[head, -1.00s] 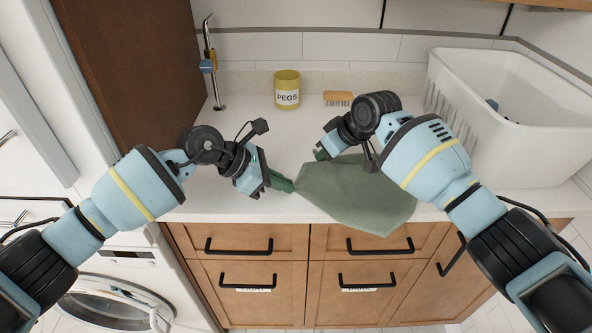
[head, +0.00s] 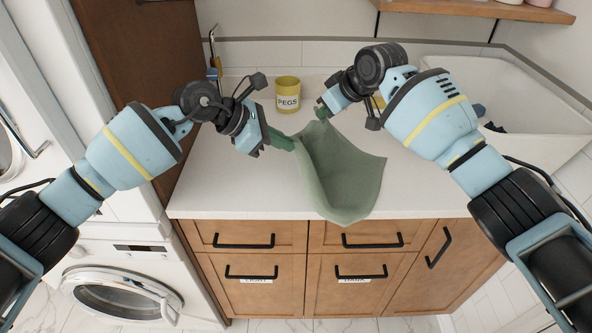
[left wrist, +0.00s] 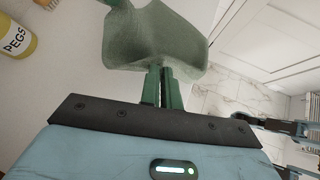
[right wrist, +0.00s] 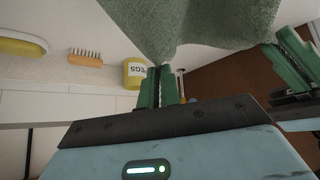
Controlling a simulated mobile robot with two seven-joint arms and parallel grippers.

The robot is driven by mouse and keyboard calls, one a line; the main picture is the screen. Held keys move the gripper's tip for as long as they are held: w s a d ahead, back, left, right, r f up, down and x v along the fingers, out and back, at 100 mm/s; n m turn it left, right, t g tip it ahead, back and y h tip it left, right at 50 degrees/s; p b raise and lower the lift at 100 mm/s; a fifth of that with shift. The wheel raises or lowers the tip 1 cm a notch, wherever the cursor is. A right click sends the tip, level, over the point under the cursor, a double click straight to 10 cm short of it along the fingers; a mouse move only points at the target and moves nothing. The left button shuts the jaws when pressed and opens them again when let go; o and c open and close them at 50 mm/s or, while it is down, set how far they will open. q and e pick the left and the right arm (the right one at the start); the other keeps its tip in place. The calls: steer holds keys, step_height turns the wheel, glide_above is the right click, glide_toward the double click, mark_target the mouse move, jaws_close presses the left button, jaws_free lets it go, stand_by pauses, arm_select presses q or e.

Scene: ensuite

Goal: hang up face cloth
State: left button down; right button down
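The green face cloth (head: 345,175) hangs between my two grippers above the counter, sagging, with its lower end past the counter's front edge. My left gripper (head: 292,145) is shut on one upper corner. My right gripper (head: 322,112) is shut on another corner, farther back. In the left wrist view the cloth (left wrist: 155,38) spreads out from the shut left fingers (left wrist: 162,82). In the right wrist view the cloth (right wrist: 185,25) comes to a point at the shut right fingers (right wrist: 160,80), and my left gripper (right wrist: 295,60) holds the other corner. No hanging place is clearly visible.
A yellow PEGS jar (head: 288,94) stands at the back of the white counter (head: 225,180). A wooden brush (right wrist: 85,57) lies near it. A white basin (head: 545,115) is at the right. A wooden shelf (head: 500,10) is at upper right. The left counter is clear.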

arm_select(q)
steer(key=shift+f, duration=0.15)
arm_select(e)
steer(key=shift+f, duration=0.2)
